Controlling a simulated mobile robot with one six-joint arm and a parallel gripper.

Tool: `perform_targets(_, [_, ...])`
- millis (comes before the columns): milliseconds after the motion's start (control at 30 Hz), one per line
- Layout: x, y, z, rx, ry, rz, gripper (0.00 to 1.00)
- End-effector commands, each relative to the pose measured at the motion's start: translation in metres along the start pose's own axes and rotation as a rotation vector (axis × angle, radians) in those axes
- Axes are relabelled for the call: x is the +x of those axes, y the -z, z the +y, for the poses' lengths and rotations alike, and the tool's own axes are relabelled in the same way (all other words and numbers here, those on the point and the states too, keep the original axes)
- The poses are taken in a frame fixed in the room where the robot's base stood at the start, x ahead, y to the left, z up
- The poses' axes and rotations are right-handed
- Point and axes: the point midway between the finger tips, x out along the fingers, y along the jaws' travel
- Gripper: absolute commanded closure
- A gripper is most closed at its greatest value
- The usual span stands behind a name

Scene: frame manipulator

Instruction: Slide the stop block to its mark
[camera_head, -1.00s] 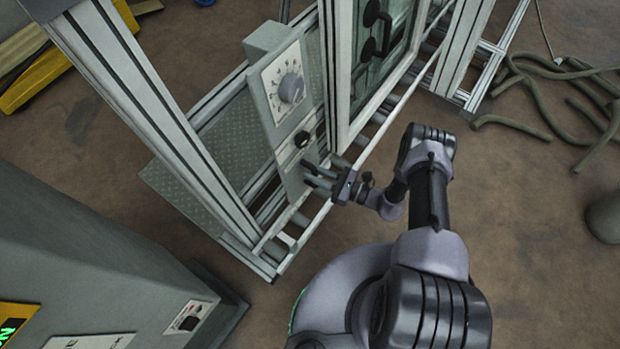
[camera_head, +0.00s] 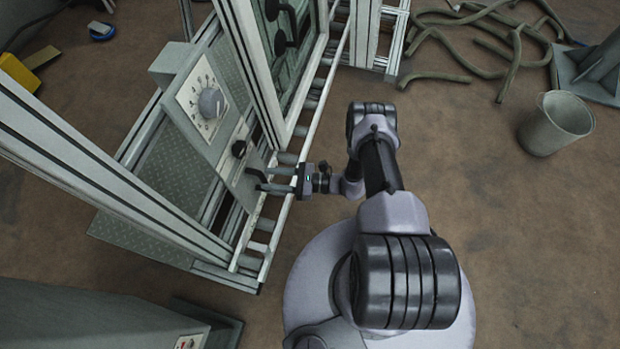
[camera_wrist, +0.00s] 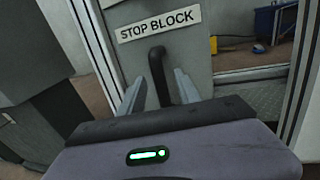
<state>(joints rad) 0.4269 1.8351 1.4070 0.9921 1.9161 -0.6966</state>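The stop block (camera_head: 232,166) is a grey plate on the rails of the metal frame. In the wrist view the plate (camera_wrist: 192,58) carries a white "STOP BLOCK" label (camera_wrist: 158,24) with a dark upright handle (camera_wrist: 159,76) below it. My gripper (camera_head: 259,179) reaches the plate from the right in the head view. In the wrist view its two fingers (camera_wrist: 160,90) stand apart on either side of the handle, with gaps showing. The mark cannot be made out.
Rollers and rails (camera_head: 262,225) run along the frame. A bucket (camera_head: 556,123) and hoses (camera_head: 480,45) lie right on open floor.

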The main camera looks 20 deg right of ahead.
Motion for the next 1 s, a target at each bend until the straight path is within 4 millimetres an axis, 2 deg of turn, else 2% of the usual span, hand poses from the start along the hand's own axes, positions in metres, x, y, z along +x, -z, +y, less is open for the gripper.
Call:
perform_targets(300, [-0.101,-0.002,-0.001,-0.001,0.007,0.000,0.60])
perform_targets(433, [-0.129,-0.001,0.000,-0.001,0.003,0.000,0.60])
perform_targets(600, [-0.144,0.000,0.001,0.001,0.001,0.000,0.60])
perform_targets(1000, [-0.144,0.000,0.001,0.001,0.000,0.000,0.60])
